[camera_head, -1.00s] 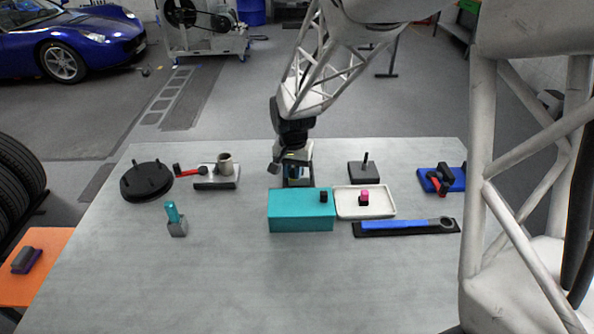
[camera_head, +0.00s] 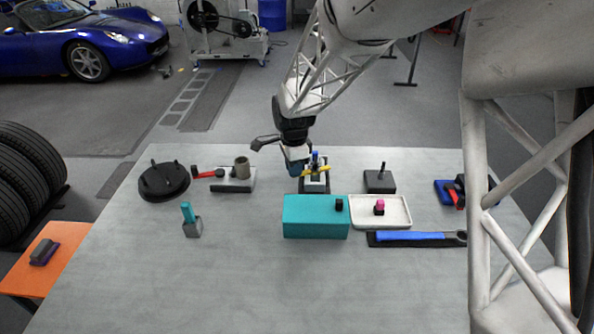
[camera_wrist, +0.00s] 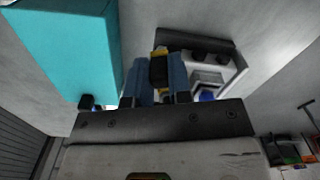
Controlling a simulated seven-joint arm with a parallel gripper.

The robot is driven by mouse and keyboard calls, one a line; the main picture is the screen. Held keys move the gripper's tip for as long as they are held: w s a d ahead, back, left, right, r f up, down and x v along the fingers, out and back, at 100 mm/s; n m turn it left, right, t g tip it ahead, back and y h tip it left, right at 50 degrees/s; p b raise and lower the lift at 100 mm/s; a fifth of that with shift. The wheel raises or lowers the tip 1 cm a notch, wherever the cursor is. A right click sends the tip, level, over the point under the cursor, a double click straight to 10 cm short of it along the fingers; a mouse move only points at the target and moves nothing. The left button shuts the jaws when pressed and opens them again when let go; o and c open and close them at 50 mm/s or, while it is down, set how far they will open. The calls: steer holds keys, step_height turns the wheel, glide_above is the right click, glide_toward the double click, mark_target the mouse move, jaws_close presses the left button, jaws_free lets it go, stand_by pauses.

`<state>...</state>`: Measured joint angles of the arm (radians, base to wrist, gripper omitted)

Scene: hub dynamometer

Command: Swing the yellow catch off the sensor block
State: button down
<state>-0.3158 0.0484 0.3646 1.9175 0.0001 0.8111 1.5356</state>
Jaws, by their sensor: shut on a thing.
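The yellow catch (camera_head: 318,171) lies across the top of the sensor block (camera_head: 316,187), a pale block in a dark holder with a blue top part (camera_head: 315,157). My gripper (camera_head: 302,167) is at the catch's left side, behind the teal box. In the wrist view my blue fingers (camera_wrist: 160,80) are shut on a dark piece of the catch, with yellow (camera_wrist: 159,50) showing just beyond it. The sensor block (camera_wrist: 208,73) is right of the fingers there. The catch's far end and pivot are not clear.
The teal box (camera_head: 316,222) stands close in front of the sensor block. A white tray (camera_head: 394,224) with a pink-topped piece is to its right, with a blue wrench (camera_head: 415,236) in front. A dark block with a post (camera_head: 379,184) is at the right. The table front is clear.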

steer(key=shift+w+a+m, duration=0.1)
steer(key=shift+w+m, duration=0.5)
steer(key=shift+m, duration=0.45)
steer(key=shift+w+a+m, duration=0.1)
steer(key=shift+w+m, duration=0.5)
steer(key=shift+m, duration=0.45)
steer(key=c, duration=1)
jaws_free()
steer(key=shift+c, duration=0.2)
steer(key=shift+r, duration=0.1)
step_height(320, 180, up, 8)
steer(key=shift+f, duration=0.2)
